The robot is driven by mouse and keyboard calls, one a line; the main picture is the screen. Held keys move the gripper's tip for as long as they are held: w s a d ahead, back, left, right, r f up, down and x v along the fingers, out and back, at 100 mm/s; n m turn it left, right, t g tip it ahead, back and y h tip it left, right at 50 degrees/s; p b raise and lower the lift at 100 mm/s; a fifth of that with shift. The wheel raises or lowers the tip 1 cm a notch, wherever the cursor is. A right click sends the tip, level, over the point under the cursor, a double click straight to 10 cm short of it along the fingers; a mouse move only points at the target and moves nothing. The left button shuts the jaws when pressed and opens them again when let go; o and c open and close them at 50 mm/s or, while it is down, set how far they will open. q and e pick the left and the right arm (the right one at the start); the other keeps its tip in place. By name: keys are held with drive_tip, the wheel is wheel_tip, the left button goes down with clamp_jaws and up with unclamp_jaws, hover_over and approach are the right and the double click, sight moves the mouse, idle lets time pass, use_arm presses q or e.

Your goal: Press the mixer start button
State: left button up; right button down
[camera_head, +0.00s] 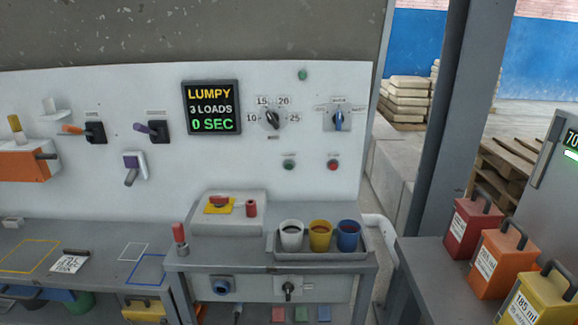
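On the white panel (345,100), a small dark green round button (289,165) sits beside a red round button (333,165). Both have labels above them that are too small to read, so I cannot confirm which one is the mixer start button. Above them are a rotary dial (271,119) marked 10, 15, 20 and 25, and a blue-handled selector (339,121). A display (211,107) reads "LUMPY, 3 LOADS, 0 SEC". Neither of my grippers shows in the head view.
A grey tray (320,256) with white, yellow and blue cups stands on the bench below the buttons. Left of it are a red emergency-style button (219,201) and a red-handled lever (180,238). Red, orange and yellow containers (534,300) stand at right. Nothing blocks the buttons.

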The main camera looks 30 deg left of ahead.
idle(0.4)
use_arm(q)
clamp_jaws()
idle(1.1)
